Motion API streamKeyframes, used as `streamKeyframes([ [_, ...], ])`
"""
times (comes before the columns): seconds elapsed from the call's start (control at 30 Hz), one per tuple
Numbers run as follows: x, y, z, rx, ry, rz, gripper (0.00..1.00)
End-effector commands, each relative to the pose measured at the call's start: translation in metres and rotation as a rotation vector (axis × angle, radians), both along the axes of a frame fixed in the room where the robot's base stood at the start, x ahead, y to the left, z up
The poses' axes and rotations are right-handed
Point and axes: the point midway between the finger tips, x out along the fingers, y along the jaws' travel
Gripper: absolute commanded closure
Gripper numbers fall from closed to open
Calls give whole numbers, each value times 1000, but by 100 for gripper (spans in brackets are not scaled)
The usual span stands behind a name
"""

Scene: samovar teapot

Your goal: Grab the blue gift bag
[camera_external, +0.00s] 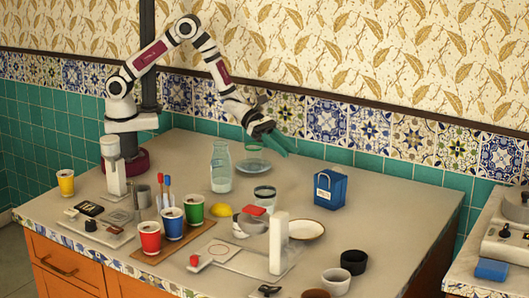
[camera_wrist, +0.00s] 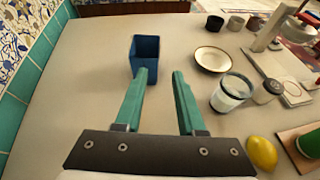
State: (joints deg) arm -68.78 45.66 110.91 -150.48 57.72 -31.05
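The blue gift bag (camera_external: 330,189) stands upright on the counter, right of centre in the external view, with a white label mark on its front. In the wrist view the blue gift bag (camera_wrist: 146,54) is beyond the tip of the left finger and looks open at the top. My gripper (camera_wrist: 161,74) has two green fingers spread apart with nothing between them. In the external view my gripper (camera_external: 279,143) is in the air, left of and above the bag, near the tiled wall.
A cream plate (camera_external: 306,229), a glass jar (camera_external: 265,196) and a yellow lemon (camera_external: 221,210) are near the bag's left. A glass bottle (camera_external: 221,167) stands below my arm. Counter right of the bag is clear.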

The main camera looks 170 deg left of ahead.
Motion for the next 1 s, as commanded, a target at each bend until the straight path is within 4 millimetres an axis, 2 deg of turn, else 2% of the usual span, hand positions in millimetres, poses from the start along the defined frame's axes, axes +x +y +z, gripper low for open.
streamKeyframes([
  [0.07, 9, 9, -7, -6, -3, 11, 61],
  [0.2, 42, 29, -23, -2, -3, 6, 61],
  [0.33, 65, 44, -33, -2, -2, 4, 61],
  [0.57, 84, 57, -42, -1, -2, 4, 61],
  [0.8, 116, 79, -56, 0, 0, 2, 61],
  [1.0, 120, 82, -57, -1, -2, 4, 61],
])
